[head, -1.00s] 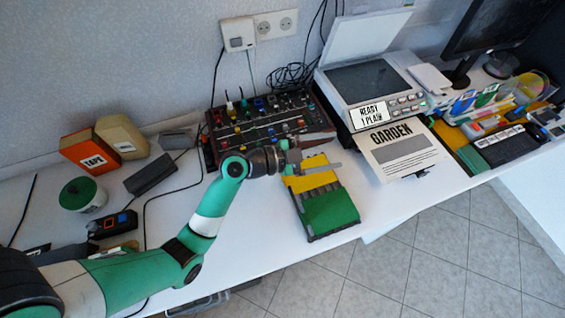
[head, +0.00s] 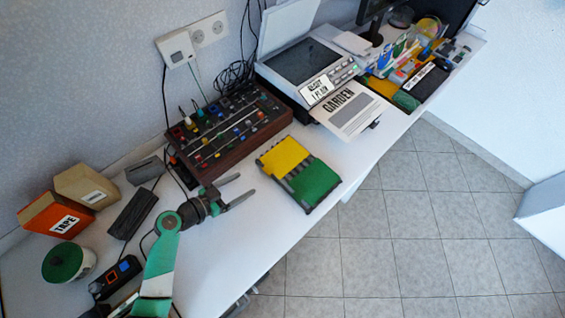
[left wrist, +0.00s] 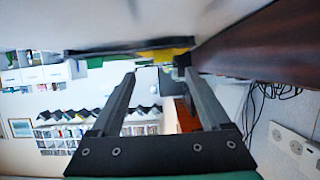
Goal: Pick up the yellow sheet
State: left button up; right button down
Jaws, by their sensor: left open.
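A yellow sheet (head: 284,155) lies at the back left of a dark tray (head: 322,206), beside a green sheet (head: 315,180). In the left wrist view, a yellow patch (left wrist: 160,55) shows beyond the fingertips, seen low and edge-on. My left gripper (head: 246,186) is open and empty, just left of the tray and apart from it. Its two fingers (left wrist: 160,73) stand apart in the left wrist view with nothing between them. My right gripper is not in view.
A mixer with knobs (head: 235,130) stands behind my left gripper. A printer (head: 301,62) with a "GARDEN" page (head: 350,112) is behind and right of the tray. Another yellow piece (head: 382,86) lies farther right. The desk's front edge is close to the tray.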

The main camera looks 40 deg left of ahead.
pick_arm(q)
jog(key=x, duration=0.3)
jog(key=shift+w+r, duration=0.1)
jog(key=shift+w, duration=0.1)
jog(key=shift+w+f+b, duration=0.25)
jog(key=shift+f+b, duration=0.05)
jog(key=shift+b, duration=0.05)
jog(key=x, duration=0.1)
jog(key=b+x, duration=0.1)
jog(key=x, duration=0.2)
jog(key=shift+w+a+f, duration=0.1)
jog(key=shift+w+a, duration=0.1)
jog(key=shift+w, duration=0.05)
jog(key=shift+s, duration=0.1)
grip_shut()
